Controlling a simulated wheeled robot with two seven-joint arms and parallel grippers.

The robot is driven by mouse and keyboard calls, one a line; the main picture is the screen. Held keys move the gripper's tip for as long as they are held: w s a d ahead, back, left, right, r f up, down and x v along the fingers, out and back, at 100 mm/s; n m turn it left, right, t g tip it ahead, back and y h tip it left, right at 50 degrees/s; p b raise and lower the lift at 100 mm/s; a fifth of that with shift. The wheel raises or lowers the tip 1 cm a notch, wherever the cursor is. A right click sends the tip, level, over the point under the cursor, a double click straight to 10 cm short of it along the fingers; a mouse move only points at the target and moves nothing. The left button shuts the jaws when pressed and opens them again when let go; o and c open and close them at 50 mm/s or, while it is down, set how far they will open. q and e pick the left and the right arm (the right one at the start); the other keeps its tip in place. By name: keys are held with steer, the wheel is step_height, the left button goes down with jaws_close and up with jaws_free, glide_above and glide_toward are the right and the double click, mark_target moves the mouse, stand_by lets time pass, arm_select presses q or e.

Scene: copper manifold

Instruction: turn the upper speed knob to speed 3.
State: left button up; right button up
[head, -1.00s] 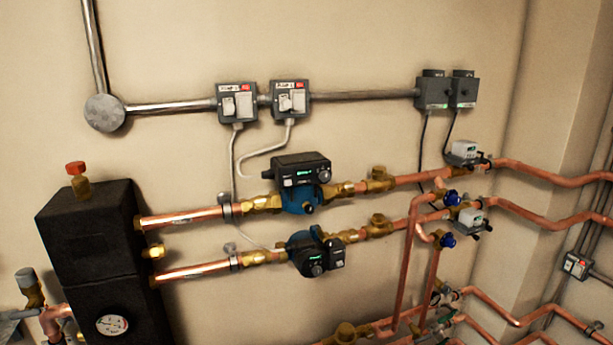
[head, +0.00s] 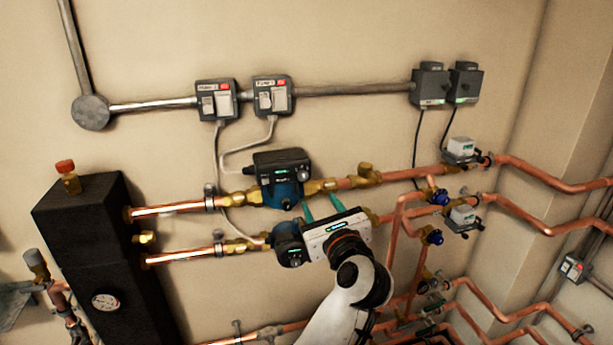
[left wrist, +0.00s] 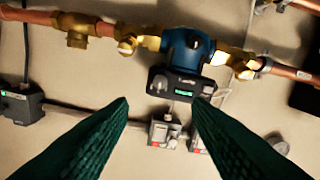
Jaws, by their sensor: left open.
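The upper pump (head: 284,190) is a blue body with a dark control box (head: 281,164) on the upper copper pipe. My left gripper (head: 322,207) is open and empty, with green fingers pointing up, just below and right of the upper pump and apart from the knob. In the left wrist view the pump (left wrist: 187,50) appears upside down beyond the open fingers (left wrist: 161,103), with the knob (left wrist: 158,84) at the left of its box. My right gripper is not in view.
The lower pump (head: 289,246) is partly hidden behind my left gripper. Brass valves (head: 367,175) sit on the pipes to the right. Two switch boxes (head: 216,100) (head: 272,96) hang above. A black block (head: 85,225) stands at left. The wall between switches and pumps is mostly clear.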

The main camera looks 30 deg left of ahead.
mark_target(304, 177)
arm_select(q)
steer(key=p+x, duration=0.3)
steer(key=x, duration=0.6)
steer(key=shift+w+a+r, duration=0.1)
steer(key=shift+a, duration=0.2)
steer(key=shift+w+a, duration=0.45)
steer(key=shift+a, duration=0.05)
steer(key=shift+c, duration=0.6)
jaws_close()
